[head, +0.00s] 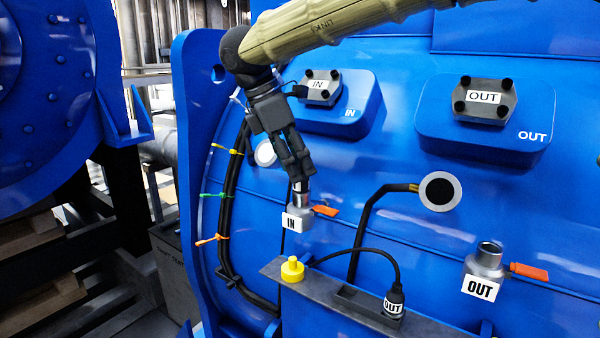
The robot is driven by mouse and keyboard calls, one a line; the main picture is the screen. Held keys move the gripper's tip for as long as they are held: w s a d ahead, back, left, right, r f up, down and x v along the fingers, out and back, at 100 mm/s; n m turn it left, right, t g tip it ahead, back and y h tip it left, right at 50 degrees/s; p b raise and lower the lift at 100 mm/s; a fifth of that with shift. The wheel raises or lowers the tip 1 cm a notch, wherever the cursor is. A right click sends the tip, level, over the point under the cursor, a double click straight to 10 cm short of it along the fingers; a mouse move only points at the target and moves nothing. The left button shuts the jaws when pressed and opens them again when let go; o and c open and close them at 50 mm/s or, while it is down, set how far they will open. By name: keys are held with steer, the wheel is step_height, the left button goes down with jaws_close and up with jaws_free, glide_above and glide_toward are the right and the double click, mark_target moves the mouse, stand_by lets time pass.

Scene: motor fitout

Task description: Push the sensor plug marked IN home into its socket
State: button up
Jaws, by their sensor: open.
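The IN socket (299,213) is a silver fitting with a white IN label on the blue motor housing, and an orange tag sticks out to its right. My gripper (299,173) points down just above the socket's silver top. Its jaws are open. I cannot pick out the IN plug; the dark fingers cover the space at the socket's mouth. I cannot tell whether the fingers touch the socket. A thin dark line runs down behind the gripper and past the socket's left side.
The OUT socket (487,262) stands at right with its orange tag (529,271). The black OUT plug (394,300) sits on a grey ledge (330,297) beside a yellow cap (292,269). IN box (320,88) and OUT box (485,99) protrude above. Cables run at left.

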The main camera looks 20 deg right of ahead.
steer(key=v, duration=0.9)
